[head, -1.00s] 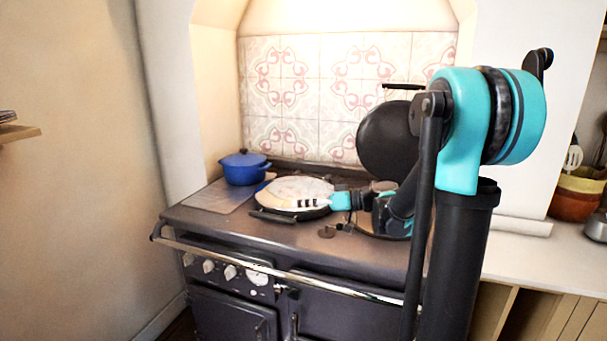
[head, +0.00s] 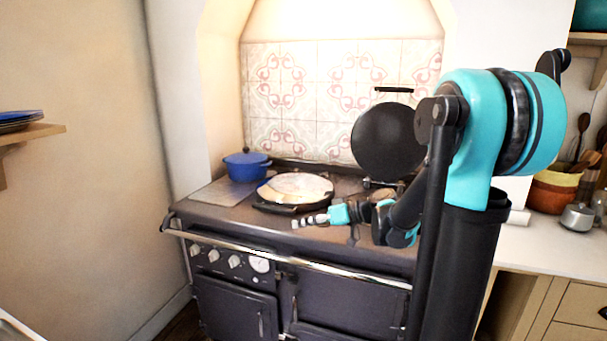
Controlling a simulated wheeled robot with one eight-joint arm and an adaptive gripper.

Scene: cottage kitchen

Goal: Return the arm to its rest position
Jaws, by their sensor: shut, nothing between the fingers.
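My gripper (head: 299,223) is shut and empty, above the front part of the stove top. It points left, just in front of a round pan-like piece with a pale top (head: 297,187). My arm (head: 395,218) reaches forward and is bent, and my dark column hides the right part of the stove.
The dark range stove (head: 238,279) has a chrome rail (head: 245,243) along its front. A blue pot (head: 246,166) stands at its back left. A raised round black lid (head: 388,139) stands behind my arm. A counter (head: 533,250) with bowls is at right. A wall shelf (head: 30,136) is at left.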

